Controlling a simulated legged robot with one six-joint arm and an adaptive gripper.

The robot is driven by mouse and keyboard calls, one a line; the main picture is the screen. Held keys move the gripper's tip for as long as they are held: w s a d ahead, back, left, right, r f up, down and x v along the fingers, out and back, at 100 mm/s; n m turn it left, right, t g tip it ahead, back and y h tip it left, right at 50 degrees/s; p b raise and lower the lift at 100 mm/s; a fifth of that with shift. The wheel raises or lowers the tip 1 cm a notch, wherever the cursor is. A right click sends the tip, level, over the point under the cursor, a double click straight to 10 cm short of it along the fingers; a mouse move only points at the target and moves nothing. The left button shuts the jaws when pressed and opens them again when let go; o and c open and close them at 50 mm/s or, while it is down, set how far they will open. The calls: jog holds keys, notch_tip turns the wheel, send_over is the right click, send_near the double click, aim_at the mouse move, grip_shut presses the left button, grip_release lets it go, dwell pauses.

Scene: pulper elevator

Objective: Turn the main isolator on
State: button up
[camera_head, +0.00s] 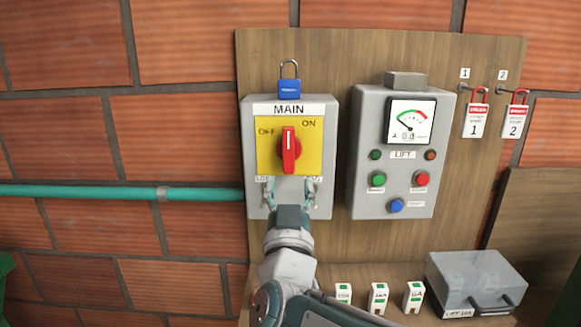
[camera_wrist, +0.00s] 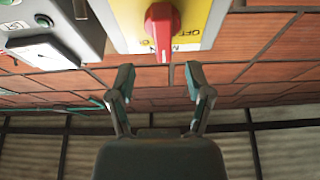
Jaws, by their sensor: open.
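The main isolator is a grey box labelled MAIN (camera_head: 255,190) with a yellow plate (camera_head: 265,160) marked OFF at left and ON at upper right. Its red rotary handle (camera_head: 289,150) stands about upright, with its white line pointing up. The handle also shows at the top of the wrist view (camera_wrist: 163,28). My gripper (camera_head: 290,190) is in front of the box's lower part, below the handle. In the wrist view my gripper (camera_wrist: 159,85) has its two fingers apart with nothing between them. The handle lies beyond the fingertips, apart from them.
A blue padlock (camera_head: 289,88) sits on top of the MAIN box. The LIFT control box (camera_head: 365,185) with gauge and buttons is to the right. Red-and-white tags (camera_head: 476,120) hang further right. Breakers (camera_head: 378,298) and a grey case (camera_head: 475,275) rest below. A teal pipe (camera_head: 100,191) runs left.

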jog(key=v, duration=0.5)
jog(key=shift+s+d+f, duration=0.1)
jog(key=shift+s, duration=0.15)
jog(key=s+d+f+n+g+y, duration=0.1)
jog(key=d+f+n+g+y, duration=0.35)
jog(key=f+g, duration=0.5)
jog(key=s+d+f+m+g+h, duration=0.3)
jog(key=s+d+f+g, duration=0.4)
jog(key=s, duration=0.5)
notch_tip(320, 180, down, 2)
jog(key=d+m, duration=0.1)
jog(key=d, duration=0.2)
jog(key=shift+s+h, duration=0.35)
jog(key=shift+s, duration=0.05)
